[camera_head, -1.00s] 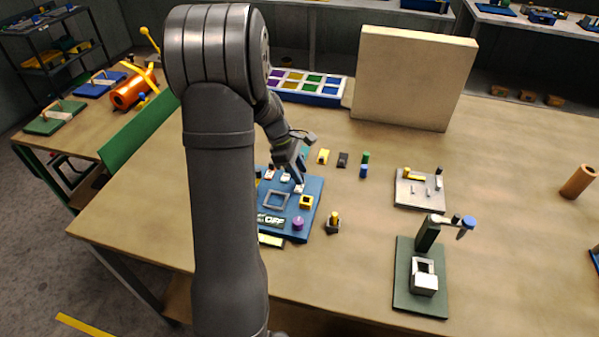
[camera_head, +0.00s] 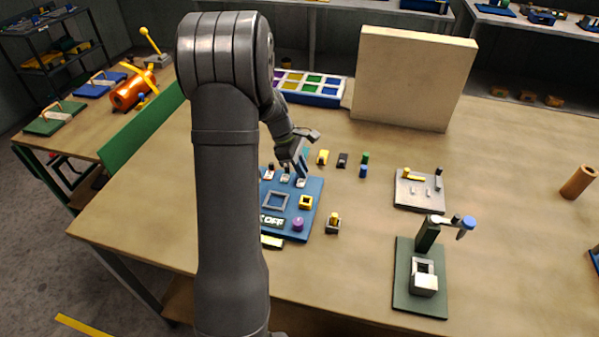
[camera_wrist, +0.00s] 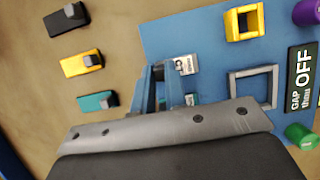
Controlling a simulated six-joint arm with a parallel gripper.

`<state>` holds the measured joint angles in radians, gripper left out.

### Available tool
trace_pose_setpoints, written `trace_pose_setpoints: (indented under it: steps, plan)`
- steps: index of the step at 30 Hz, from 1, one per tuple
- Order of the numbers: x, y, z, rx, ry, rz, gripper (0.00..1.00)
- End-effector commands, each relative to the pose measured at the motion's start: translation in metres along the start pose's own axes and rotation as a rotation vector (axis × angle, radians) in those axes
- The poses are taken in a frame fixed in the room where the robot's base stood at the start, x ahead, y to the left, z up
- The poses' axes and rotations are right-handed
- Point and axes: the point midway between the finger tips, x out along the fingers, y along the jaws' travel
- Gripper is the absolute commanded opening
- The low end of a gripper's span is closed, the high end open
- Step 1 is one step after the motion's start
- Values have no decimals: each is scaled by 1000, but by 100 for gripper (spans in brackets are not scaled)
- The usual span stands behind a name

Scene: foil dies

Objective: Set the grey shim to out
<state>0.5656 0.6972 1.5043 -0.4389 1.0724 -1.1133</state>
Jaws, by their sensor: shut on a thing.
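The blue board (camera_head: 314,192) lies on the table, partly hidden behind my arm, and fills the right of the wrist view (camera_wrist: 215,25). A row of small white-plated shim settings runs along its far edge. My gripper (camera_head: 302,172) points down at the rightmost one (camera_head: 300,183). In the wrist view the narrow fingers (camera_wrist: 161,85) are closed together at the board's edge, beside white label plates (camera_wrist: 187,65). They are shut on a small part there, which I take to be the grey shim's. The fingers mostly hide it, and its colour and position are unclear.
The board also carries a grey square frame (camera_wrist: 232,84), a yellow square frame (camera_wrist: 230,24), a purple knob (camera_head: 298,224) and a "GAP thou OFF" display (camera_wrist: 303,78). Teal (camera_wrist: 96,102), yellow (camera_wrist: 80,64) and black (camera_wrist: 66,20) blocks lie beyond the board. A green stand (camera_head: 404,285) is at right.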

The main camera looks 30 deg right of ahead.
Motion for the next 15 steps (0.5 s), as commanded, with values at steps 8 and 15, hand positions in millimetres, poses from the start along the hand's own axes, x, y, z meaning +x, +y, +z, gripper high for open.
trace_pose_setpoints:
  steps: [8,15]
  plan:
    - [0,12,0,1,0,3,0]
    - [-1,13,0,1,0,5,32]
